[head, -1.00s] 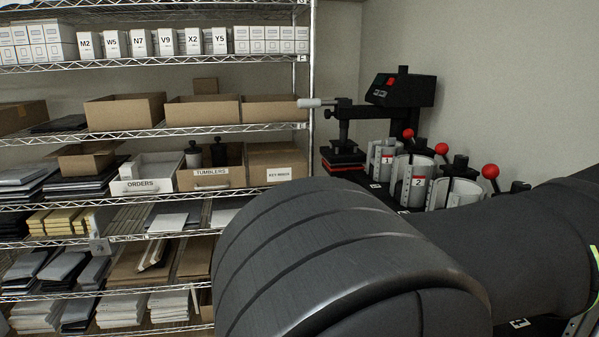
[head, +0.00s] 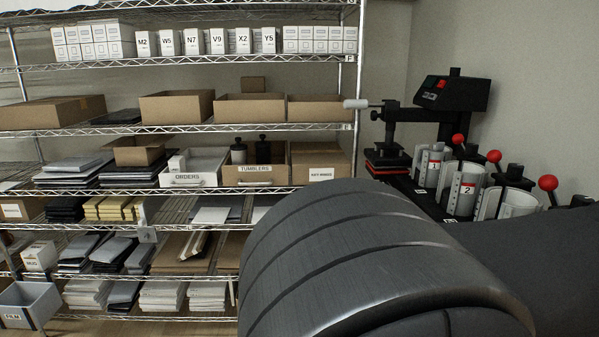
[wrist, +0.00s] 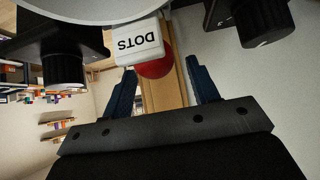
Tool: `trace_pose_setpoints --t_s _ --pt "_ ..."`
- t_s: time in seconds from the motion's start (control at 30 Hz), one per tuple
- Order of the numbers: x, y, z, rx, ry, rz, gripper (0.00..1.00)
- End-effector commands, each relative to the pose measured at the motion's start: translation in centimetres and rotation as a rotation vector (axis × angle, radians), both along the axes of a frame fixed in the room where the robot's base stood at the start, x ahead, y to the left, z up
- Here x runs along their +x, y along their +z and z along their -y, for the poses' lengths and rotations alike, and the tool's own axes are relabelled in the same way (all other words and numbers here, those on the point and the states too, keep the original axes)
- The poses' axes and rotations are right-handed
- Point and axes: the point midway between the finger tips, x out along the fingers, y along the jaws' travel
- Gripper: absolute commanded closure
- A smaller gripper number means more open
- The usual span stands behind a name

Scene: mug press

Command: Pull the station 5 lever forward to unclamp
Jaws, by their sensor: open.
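In the wrist view my gripper (wrist: 161,67) is open, with its two dark blue fingers apart. A red ball knob (wrist: 157,67) shows between the fingertips, partly hidden behind a white block marked DOTS (wrist: 138,43). I cannot tell whether this knob belongs to station 5, or whether a finger touches it. In the head view, mug clamps 1 (head: 432,168) and 2 (head: 464,190) stand on the right, with red-balled levers. A third clamp (head: 517,203) is beside them, its number not readable. No station marked 5 is readable. My gripper is outside the head view.
My dark arm covers the lower right of the head view. A black press (head: 452,95) with a grey-handled lever stands behind the clamps. A wire shelf with boxes (head: 176,108) fills the left. In the wrist view, black knobs (wrist: 65,71) (wrist: 262,20) flank the block.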

Motion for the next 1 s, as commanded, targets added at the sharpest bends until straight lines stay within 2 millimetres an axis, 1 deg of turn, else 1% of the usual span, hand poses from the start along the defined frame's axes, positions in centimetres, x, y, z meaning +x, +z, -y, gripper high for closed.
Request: trace_pose_setpoints --t_s 0.1,0.53,0.67,1.0 --pt "0.0 1.3 -0.3 -0.002 0.0 0.0 0.45" --pt "0.0 5.3 -1.2 -0.002 0.001 0.001 0.45" --pt "0.0 5.9 -1.3 0.0 0.0 0.0 0.45" --pt "0.0 6.1 -1.5 -0.001 0.0 0.0 0.45"
